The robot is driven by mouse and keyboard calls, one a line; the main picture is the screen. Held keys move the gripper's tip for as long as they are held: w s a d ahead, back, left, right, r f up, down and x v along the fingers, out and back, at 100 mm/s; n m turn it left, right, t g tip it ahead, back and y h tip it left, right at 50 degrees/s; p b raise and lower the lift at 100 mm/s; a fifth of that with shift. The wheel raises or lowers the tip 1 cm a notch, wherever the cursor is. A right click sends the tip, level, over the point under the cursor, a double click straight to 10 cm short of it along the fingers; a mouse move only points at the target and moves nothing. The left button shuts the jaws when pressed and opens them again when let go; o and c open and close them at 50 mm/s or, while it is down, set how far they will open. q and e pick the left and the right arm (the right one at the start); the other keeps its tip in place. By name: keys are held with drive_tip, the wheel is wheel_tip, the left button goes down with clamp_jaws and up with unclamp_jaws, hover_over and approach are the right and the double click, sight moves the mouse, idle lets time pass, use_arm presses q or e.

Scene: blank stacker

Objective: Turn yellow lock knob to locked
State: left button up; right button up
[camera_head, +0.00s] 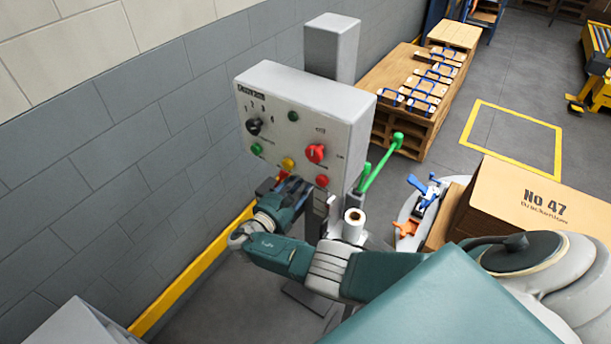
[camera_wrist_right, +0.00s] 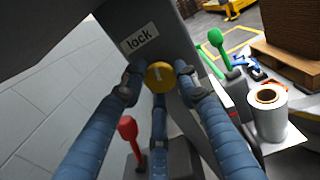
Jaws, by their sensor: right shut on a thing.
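The yellow lock knob (camera_wrist_right: 159,76) shows in the right wrist view, below a white label reading "lock" (camera_wrist_right: 140,39). A pale mark on its face runs roughly up and down in the picture. My right gripper (camera_wrist_right: 158,84) has its blue fingers closed around the knob, one tip at each side and one below. In the head view my right gripper (camera_head: 288,187) is under the grey control box (camera_head: 345,110), and the lock knob is hidden there. My left gripper is not in view.
The control box carries a black knob (camera_head: 254,126), a red knob (camera_head: 316,153) and several coloured buttons. A red lever (camera_wrist_right: 128,130) stands close to my fingers. A green lever (camera_head: 383,160) and white roll (camera_head: 353,224) are to the right. A block wall (camera_head: 110,150) is left.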

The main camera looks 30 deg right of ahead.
drive_tip(key=shift+s+a+f+n, duration=0.1)
drive_tip(key=shift+f+n, duration=0.1)
drive_tip(key=shift+n, duration=0.45)
drive_tip(key=shift+s+a+f+n, duration=0.1)
drive_tip(key=shift+f+n, duration=0.1)
drive_tip(key=shift+n, duration=0.45)
drive_tip(key=shift+p, duration=0.3)
drive_tip(key=o, duration=1)
drive_tip(key=shift+o, duration=0.8)
drive_tip(key=shift+w+d+r, duration=0.1)
drive_tip(key=shift+w, duration=0.05)
drive_tip(key=v, duration=1.2)
